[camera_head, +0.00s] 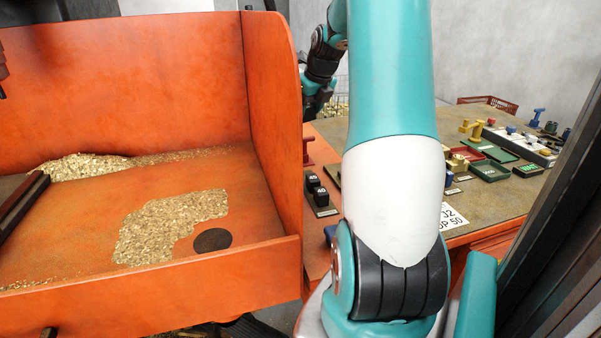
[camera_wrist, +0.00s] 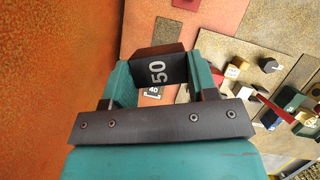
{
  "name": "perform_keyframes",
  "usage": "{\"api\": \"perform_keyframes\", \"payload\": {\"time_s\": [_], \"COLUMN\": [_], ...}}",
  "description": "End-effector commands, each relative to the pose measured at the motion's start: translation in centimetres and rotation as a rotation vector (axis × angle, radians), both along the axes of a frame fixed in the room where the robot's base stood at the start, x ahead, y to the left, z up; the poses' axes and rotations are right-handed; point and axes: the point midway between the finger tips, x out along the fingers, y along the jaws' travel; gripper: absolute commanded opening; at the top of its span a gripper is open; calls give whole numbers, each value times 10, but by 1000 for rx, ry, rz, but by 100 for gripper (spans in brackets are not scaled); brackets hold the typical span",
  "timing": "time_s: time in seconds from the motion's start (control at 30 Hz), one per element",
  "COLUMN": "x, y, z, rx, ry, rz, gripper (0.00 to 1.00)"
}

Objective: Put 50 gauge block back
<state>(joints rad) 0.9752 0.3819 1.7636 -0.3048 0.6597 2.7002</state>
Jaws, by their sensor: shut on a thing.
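The 50 gauge block (camera_wrist: 158,70) is a dark block with a white "50" on its face, seen in the wrist view. My gripper (camera_wrist: 157,82) is shut on it, with one teal finger at each side. The block is held in front of an orange surface and a grey-brown tabletop; its height above them is hard to judge. My arm covers the middle of that view, and the held block cannot be made out there.
An orange bin (camera_head: 150,265) with brass chips fills the left of the head view, its tall side wall beside the table. The table (camera_head: 485,205) carries green trays (camera_head: 490,171), coloured knobs and brass parts. A white label (camera_head: 452,216) marks its front edge.

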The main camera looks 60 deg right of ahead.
Motion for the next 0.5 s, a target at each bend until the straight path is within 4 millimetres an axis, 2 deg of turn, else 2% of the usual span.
{"api": "perform_keyframes", "payload": {"time_s": [0.03,0.3,0.5], "x": [0,-2,-1], "y": [1,-1,-1], "z": [-15,-89,-125], "rx": [4,4,-1], "ry": [3,3,-1], "rz": [1,-1,-1], "gripper": [9,9,9]}}
